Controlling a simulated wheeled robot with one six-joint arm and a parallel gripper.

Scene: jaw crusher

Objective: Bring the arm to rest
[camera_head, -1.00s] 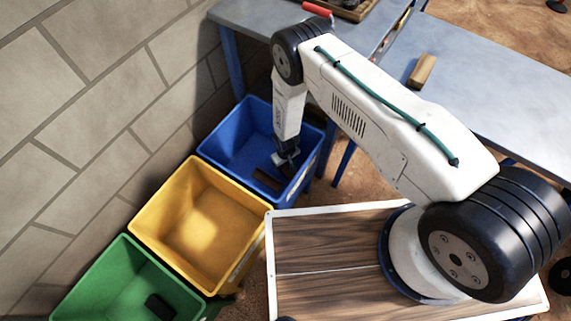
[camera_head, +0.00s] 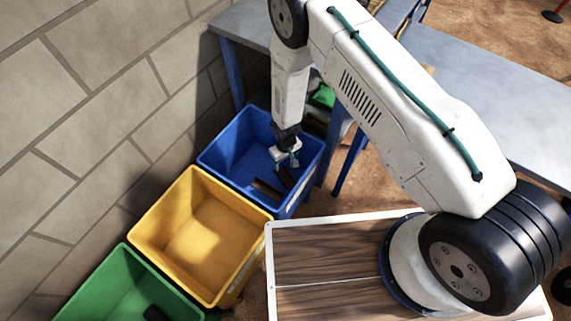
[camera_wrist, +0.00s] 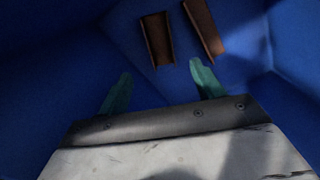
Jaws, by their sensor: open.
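My gripper (camera_head: 285,158) points down over the blue bin (camera_head: 227,139) in the head view. It is open and empty. In the wrist view its two green fingertips (camera_wrist: 161,92) stand well apart with nothing between them. Two brown pieces lie in the blue bin: one brown piece (camera_wrist: 156,39) and, to its right, another brown piece (camera_wrist: 203,27). They are beyond the fingertips and apart from them. My arm is still bent out over the bin.
A yellow bin (camera_head: 200,236) and a green bin (camera_head: 122,288) with a dark object (camera_head: 155,313) stand in a row beside the blue bin, along the block wall (camera_head: 85,110). A grey table (camera_head: 490,100) stands behind my arm.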

